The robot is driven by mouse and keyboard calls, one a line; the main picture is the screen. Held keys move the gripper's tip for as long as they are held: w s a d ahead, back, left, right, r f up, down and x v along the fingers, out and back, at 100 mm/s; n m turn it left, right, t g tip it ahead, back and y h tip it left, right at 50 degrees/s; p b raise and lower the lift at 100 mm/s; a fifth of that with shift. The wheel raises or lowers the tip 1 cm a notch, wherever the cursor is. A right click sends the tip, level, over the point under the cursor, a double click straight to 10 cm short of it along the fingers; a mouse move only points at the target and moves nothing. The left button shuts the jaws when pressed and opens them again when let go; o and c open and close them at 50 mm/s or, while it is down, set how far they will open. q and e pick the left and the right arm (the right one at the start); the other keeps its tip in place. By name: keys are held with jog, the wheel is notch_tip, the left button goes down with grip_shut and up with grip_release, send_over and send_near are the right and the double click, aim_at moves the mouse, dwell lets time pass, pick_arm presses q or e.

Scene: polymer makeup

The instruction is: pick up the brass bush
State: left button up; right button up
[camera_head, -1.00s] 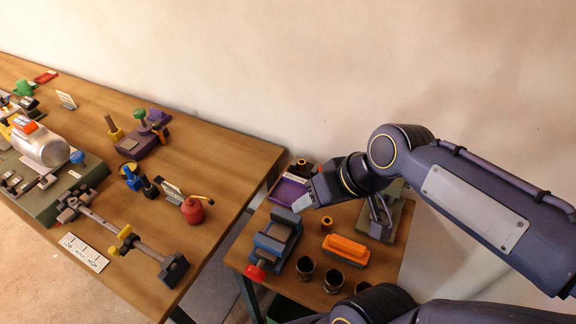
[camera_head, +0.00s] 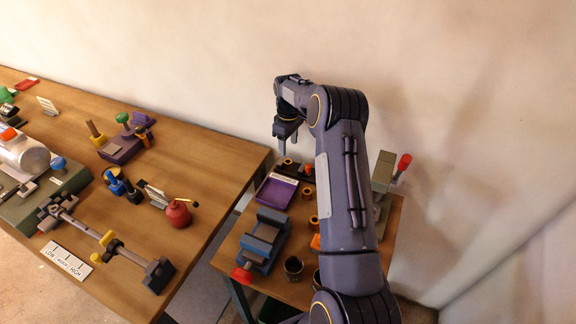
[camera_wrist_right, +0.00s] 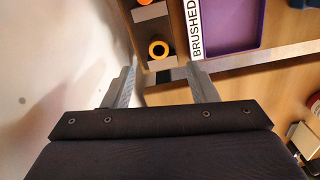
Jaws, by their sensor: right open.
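The jaws are open and empty. In the head view my right gripper (camera_head: 288,146) points down above the far end of the small table, close over a brass ring (camera_head: 288,162). More brass-coloured rings (camera_head: 307,193) stand nearer on that table, so which one is meant is not certain. My left gripper is not in view.
A purple tray (camera_head: 277,191) with a "BRUSHED" label (camera_wrist_right: 196,27) lies beside the ring. The wall is close on the other side. A blue vise (camera_head: 264,240) and dark cups (camera_head: 293,268) stand nearer. The large bench (camera_head: 215,160) is at the left.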

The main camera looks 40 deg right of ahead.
aim_at(288, 161)
notch_tip(288, 161, down, 3)
jog(key=shift+f+b, duration=0.1)
jog(key=shift+b, duration=0.65)
jog(key=f+b, duration=0.1)
jog(key=f, duration=0.1)
jog(key=f+b, duration=0.1)
jog(key=f, duration=0.2)
jog(key=shift+w, duration=0.2)
jog(key=shift+r, duration=0.15)
jog(key=shift+c, duration=0.6)
grip_shut()
